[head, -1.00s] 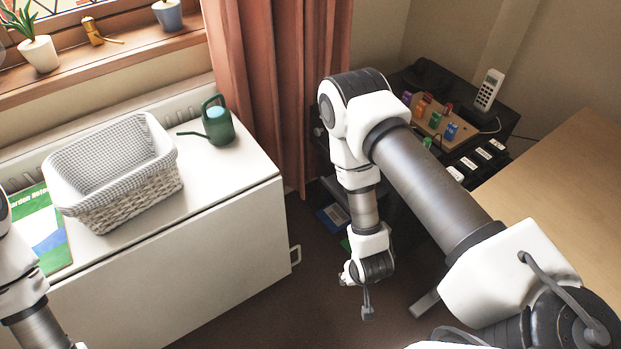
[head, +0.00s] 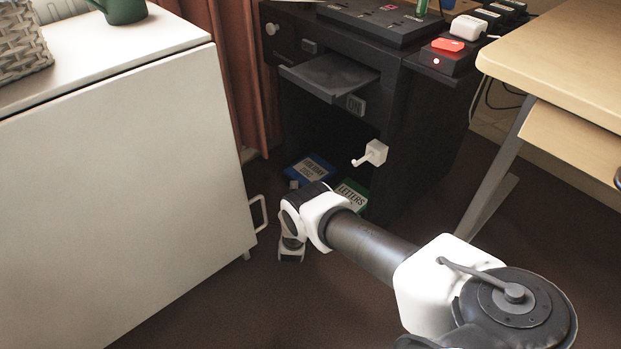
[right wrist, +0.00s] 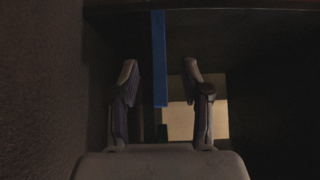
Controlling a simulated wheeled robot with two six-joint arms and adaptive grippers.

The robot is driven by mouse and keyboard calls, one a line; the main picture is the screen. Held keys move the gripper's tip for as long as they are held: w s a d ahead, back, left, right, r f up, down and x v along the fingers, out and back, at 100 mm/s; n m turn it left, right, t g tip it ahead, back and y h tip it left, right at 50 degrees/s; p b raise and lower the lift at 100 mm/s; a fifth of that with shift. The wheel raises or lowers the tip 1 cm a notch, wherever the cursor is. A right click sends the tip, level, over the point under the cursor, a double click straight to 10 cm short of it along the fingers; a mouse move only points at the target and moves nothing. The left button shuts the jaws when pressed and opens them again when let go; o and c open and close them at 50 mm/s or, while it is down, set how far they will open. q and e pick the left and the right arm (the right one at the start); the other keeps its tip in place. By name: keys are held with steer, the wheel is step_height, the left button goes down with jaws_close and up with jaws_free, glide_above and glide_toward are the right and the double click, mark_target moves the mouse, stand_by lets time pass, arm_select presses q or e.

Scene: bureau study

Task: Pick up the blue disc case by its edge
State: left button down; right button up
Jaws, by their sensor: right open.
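The blue disc case (head: 311,167) with a white label is low in the dark opening of the black cabinet, left of a green case (head: 353,195) labelled LETTERS. In the right wrist view the blue case (right wrist: 159,40) shows edge-on as a narrow upright blue strip. My right gripper (right wrist: 160,70) is open, with one finger on each side of the strip and a gap on both sides. How deep the strip lies between the fingers I cannot tell. In the head view my right wrist is in front of the opening, and its fingers are hidden. My left gripper is out of view.
The black cabinet (head: 424,140) has a protruding tray (head: 329,75) and a white crank knob (head: 374,153) above the cases. A white cupboard (head: 120,170) stands at left, a wooden desk (head: 560,55) at right.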

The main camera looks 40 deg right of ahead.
mark_target(294, 177)
steer(key=b+x, duration=0.1)
steer(key=x, duration=0.1)
steer(key=b+x, duration=0.4)
steer(key=shift+w+f, duration=0.3)
steer(key=shift+f, duration=0.05)
steer(key=shift+w+d+r, duration=0.1)
steer(key=shift+w+r, duration=0.05)
steer(key=shift+r, duration=0.05)
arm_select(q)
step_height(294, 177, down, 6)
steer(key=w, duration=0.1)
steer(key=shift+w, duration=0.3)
arm_select(e)
steer(key=shift+r, duration=0.1)
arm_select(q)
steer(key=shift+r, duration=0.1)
arm_select(e)
jaws_close()
